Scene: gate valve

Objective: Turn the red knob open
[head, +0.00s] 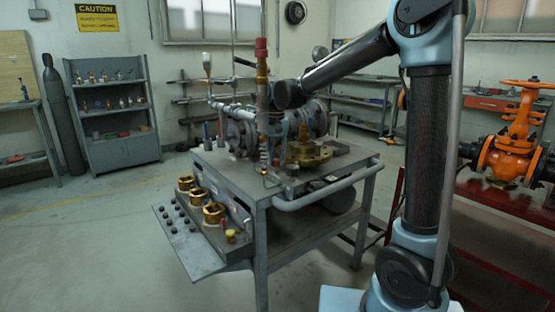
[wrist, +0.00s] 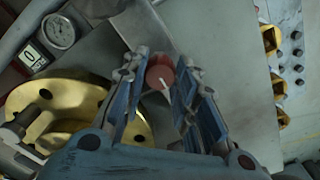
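The red knob (wrist: 160,75) is round with a white pointer line. In the wrist view it lies between the tips of my gripper (wrist: 162,67), one finger on each side. The fingers stand apart with their inner blue pads showing. I cannot tell whether either fingertip touches the knob. The white line points down and slightly right in that view. In the head view my forearm reaches over the grey workbench (head: 233,167), and I cannot clearly make out the knob or the fingers there.
A brass flange (wrist: 68,105) and a round gauge (wrist: 58,31) lie left of my fingers. Brass rings (wrist: 281,90) line the panel at right. In the head view a red-topped vertical pipe (head: 261,75) stands close to my arm. An orange valve (head: 513,145) stands far right.

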